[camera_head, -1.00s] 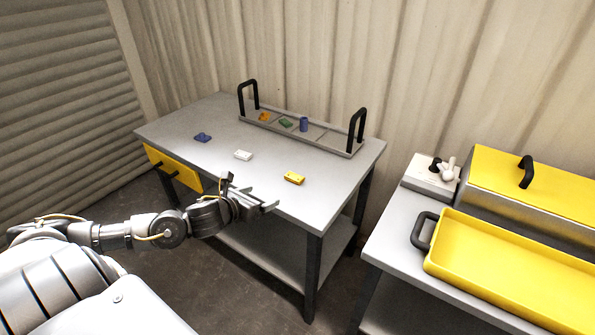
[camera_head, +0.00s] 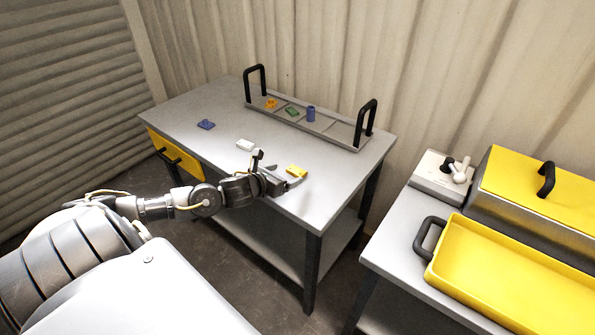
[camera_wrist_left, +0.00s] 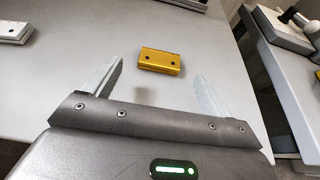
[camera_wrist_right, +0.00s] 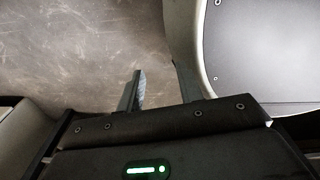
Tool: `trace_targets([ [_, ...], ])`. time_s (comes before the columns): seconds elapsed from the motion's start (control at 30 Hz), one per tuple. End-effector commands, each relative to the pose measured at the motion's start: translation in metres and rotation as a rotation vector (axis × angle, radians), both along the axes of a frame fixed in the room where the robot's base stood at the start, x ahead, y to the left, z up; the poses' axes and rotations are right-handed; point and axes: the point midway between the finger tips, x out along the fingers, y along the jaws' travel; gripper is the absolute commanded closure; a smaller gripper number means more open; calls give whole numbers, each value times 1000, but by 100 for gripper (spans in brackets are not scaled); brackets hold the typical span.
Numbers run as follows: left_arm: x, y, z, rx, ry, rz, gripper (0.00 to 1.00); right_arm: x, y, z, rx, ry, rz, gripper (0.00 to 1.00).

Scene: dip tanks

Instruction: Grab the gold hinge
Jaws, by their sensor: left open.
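The gold hinge (camera_head: 297,170) lies flat on the grey table near its front right edge. In the left wrist view the hinge (camera_wrist_left: 160,61) is a gold block with two dark holes, ahead of and between the fingertips. My left gripper (camera_head: 281,170) is open and empty, just short of the hinge and not around it. Its two fingers also show in the left wrist view (camera_wrist_left: 158,80). My right gripper (camera_wrist_right: 160,80) is over the floor, away from the table, with a narrow gap between its fingers and nothing in it.
A white part (camera_head: 245,145) and a blue part (camera_head: 206,124) lie on the table (camera_head: 190,100). A divided tray (camera_head: 340,130) with black handles at the back holds orange, green and blue parts. A yellow basin (camera_head: 510,275) is on the right bench.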

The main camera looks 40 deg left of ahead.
Motion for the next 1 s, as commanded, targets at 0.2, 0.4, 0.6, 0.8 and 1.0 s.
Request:
trace_targets([
  [0.2, 7, -1, -1, -1, -1, -1, 16, 9, 7, 2, 9, -13, -2, 64],
  [0.4, 33, -1, -10, -4, -3, 0, 16, 5, 13, 13, 17, -9, -4, 64],
  [0.6, 51, 0, -20, -2, -2, -1, 16, 2, 13, 14, 17, -5, -4, 64],
  [0.8, 52, 0, -21, 0, -1, -3, 16, 1, 9, 13, 11, -4, -2, 64],
  [1.0, 51, 0, -21, 0, -1, -3, 37, 1, 6, 13, 8, -2, 0, 64],
])
